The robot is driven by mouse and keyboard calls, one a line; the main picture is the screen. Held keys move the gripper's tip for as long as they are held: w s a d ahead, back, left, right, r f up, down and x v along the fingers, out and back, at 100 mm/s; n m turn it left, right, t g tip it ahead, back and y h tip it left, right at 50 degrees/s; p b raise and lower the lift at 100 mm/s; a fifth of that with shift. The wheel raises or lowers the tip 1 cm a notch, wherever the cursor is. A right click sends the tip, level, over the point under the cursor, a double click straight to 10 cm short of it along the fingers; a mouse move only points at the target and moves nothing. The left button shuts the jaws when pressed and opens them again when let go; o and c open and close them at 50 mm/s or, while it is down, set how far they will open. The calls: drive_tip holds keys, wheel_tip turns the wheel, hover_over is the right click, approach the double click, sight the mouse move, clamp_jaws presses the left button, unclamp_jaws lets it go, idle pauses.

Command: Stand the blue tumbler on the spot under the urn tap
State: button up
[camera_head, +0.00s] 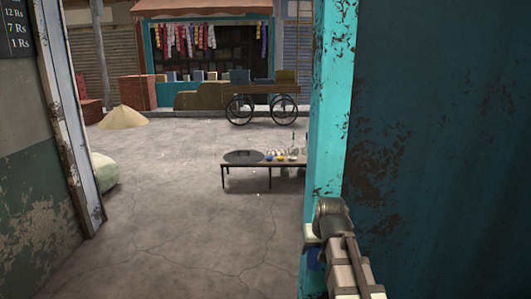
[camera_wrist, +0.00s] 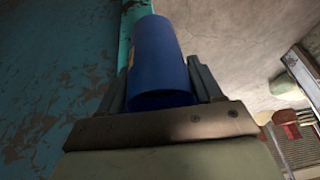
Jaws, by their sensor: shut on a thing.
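The blue tumbler (camera_wrist: 158,62) is held between the two dark fingers of my gripper (camera_wrist: 160,84) in the wrist view. The fingers press on its opposite sides, and it seems clear of any surface. In the head view my gripper (camera_head: 313,240) is at the lower right by the turquoise post, and only a small blue part of the tumbler (camera_head: 314,259) shows below it. The urn, its tap and the spot under it are not in either view.
The turquoise post (camera_head: 330,95) and a dark blue panel (camera_head: 435,130) stand close beside my arm. A low table (camera_head: 233,165) with a dark round plate and small bowls stands beyond. A pale sack (camera_head: 104,172) lies left. The floor between is clear.

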sight(320, 265)
drive_tip(key=f, duration=0.2)
drive_tip(key=s+f, duration=0.1)
drive_tip(key=f, duration=0.1)
drive_tip(key=s+d+f, duration=0.1)
drive_tip(key=f, duration=0.1)
drive_tip(key=shift+f, duration=0.4)
drive_tip(key=shift+d+f, duration=0.3)
drive_tip(key=shift+f, duration=0.35)
